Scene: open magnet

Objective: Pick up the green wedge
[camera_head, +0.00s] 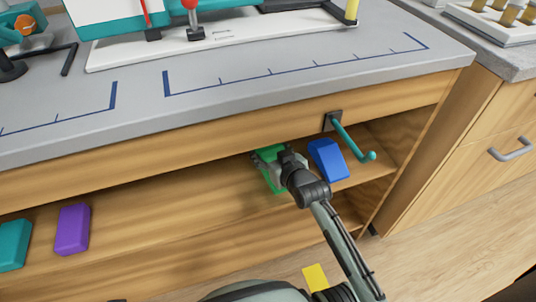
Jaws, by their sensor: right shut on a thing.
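The green wedge (273,179) lies on the open wooden shelf under the countertop, left of the blue wedge. My right gripper (268,162) reaches in from the lower right and is shut on the green wedge. The gripper and wrist cover part of the wedge, so its full outline is hidden. I cannot tell whether the wedge is clear of the shelf. My left gripper does not show.
A blue wedge (328,160) stands just right of my gripper. A teal hook (352,142) juts out from the counter front nearby. A purple block (72,229) and a teal block (14,245) sit at the shelf's left. The shelf's middle is clear.

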